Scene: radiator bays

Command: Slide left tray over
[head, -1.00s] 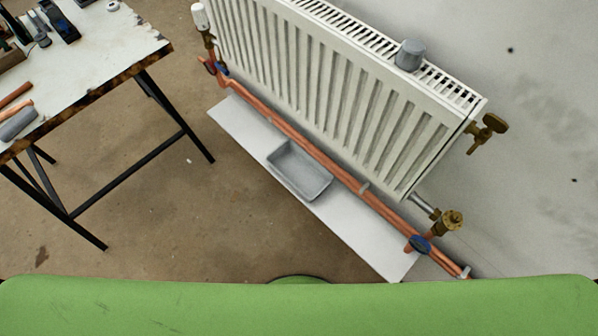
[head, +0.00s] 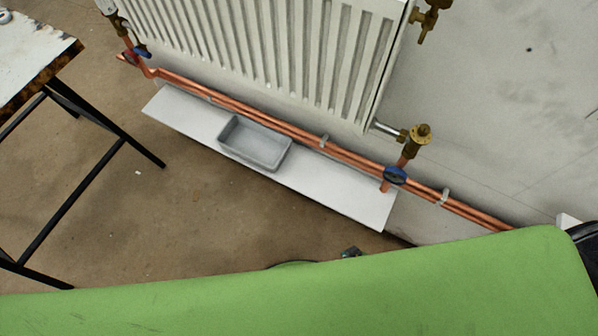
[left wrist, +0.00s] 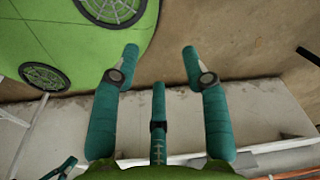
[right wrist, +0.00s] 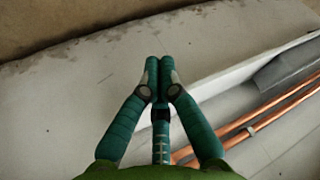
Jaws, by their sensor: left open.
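A grey rectangular tray (head: 256,145) lies on a long white board (head: 335,192) under the radiator, left of the board's middle in the head view. Only this one tray shows there. My right gripper in the right wrist view (right wrist: 160,64) has its fingertips together, with nothing seen between them. A white edge and a flat grey piece (right wrist: 288,64) lie to its right; I cannot tell if the grey piece is the tray. My left gripper in the left wrist view (left wrist: 160,52) is open and empty, apart from the tray. Most of both arms is hidden in the head view.
Copper pipes (head: 270,115) with blue-handled valves run just behind the tray, below the white radiator (head: 270,50). A workbench (head: 30,65) with black legs stands at the left. Brown floor in front of the board is clear. My green base fills the bottom.

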